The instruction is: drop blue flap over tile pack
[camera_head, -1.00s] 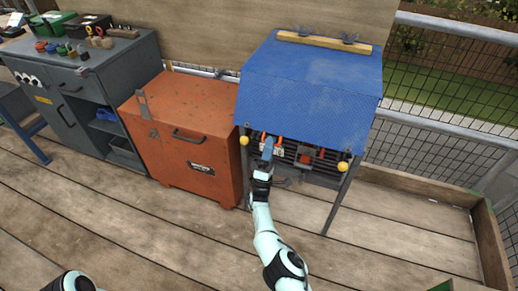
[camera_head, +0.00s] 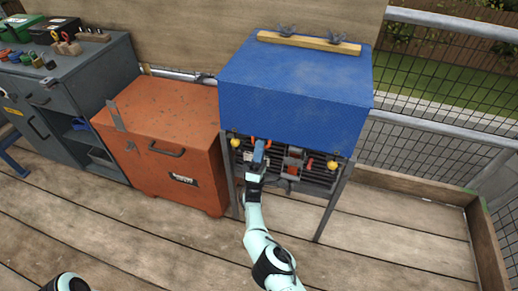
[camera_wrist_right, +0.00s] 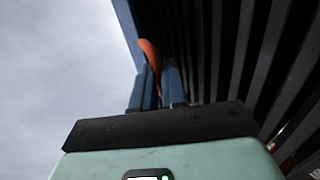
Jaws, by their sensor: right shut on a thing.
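The blue flap (camera_head: 290,107) lies over the top of a dark metal stand and hangs down its front. Two yellow balls (camera_head: 236,142) show near its lower front corners. Below its edge I see dark stacked slats, possibly the tile pack (camera_head: 316,172); the flap hides the upper part. My right gripper (camera_head: 259,150) is at the lower front edge, left of the middle. In the right wrist view its blue fingers (camera_wrist_right: 155,85) are shut on an orange strap (camera_wrist_right: 150,58), beside dark slats. My left gripper is out of view; only a piece of that arm shows at bottom left.
A wooden bar (camera_head: 309,42) with dark clamps lies on the flap's top. An orange chest (camera_head: 165,145) stands close on the left, with a grey tool cabinet (camera_head: 75,110) beyond. A mesh railing (camera_head: 440,95) is at right. The plank floor in front is clear.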

